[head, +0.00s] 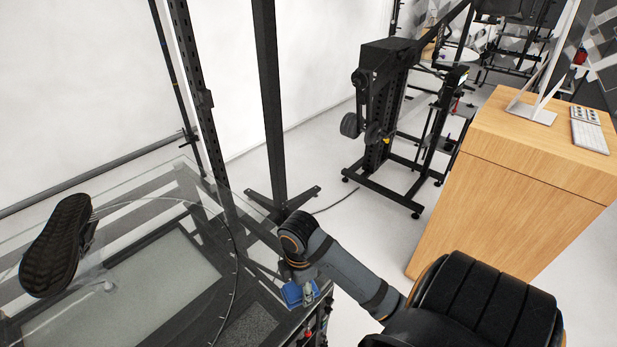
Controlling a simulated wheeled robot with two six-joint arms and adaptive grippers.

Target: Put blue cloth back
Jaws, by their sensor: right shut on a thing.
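The blue cloth (292,294) is a small blue patch at the right edge of the glass-topped turntable table (160,211). My right arm comes in from the lower right, and my right gripper (306,293) points down at the cloth, shut on it. The wrist hides part of the gripper, and I cannot tell whether the cloth touches the surface below. My left gripper is not in view.
A black upright post (270,110) stands behind the table. A black equipment stand (380,130) and a wooden cabinet (520,185) with a keyboard (588,136) are at the right. White floor lies between.

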